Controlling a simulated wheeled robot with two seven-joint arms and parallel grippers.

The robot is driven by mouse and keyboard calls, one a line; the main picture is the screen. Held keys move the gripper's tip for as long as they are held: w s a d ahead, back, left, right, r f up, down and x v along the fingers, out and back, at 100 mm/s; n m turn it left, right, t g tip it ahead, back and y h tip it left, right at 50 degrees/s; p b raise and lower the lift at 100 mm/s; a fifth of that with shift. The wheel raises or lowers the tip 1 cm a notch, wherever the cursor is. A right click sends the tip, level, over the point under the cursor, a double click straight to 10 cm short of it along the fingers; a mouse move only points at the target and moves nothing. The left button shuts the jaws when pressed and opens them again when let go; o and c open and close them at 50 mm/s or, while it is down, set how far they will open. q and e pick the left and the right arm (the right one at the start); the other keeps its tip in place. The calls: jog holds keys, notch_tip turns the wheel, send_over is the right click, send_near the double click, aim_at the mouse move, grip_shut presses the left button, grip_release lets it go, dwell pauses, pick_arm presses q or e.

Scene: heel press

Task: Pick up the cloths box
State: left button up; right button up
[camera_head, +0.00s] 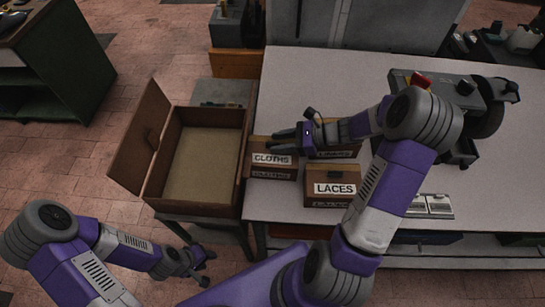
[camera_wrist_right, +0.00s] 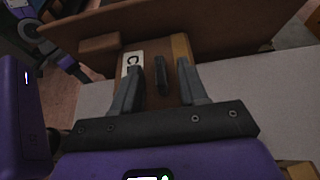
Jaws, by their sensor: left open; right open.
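The cloths box (camera_head: 272,172) is a small brown box labelled CLOTHS. It stands at the left edge of the grey table, beside the large open box. My right gripper (camera_head: 287,141) is open above it, fingers pointing left in the head view, and partly covers its top. In the right wrist view the cloths box (camera_wrist_right: 131,62) lies under the open fingers (camera_wrist_right: 163,85), with a dark upright piece, perhaps its handle, between them. I cannot tell whether the fingers touch it. My left gripper (camera_head: 197,270) is open and empty, low at the lower left.
A large open wooden box (camera_head: 203,160) with its lid swung left stands left of the table. The laces box (camera_head: 331,188) and another labelled box (camera_head: 337,154), partly hidden by my arm, stand close on the right. A grey machine (camera_head: 462,92) stands at the right.

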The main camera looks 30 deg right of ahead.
jog(key=shift+a, duration=0.1)
grip_shut()
jog(key=shift+w, duration=0.1)
dwell(1.3)
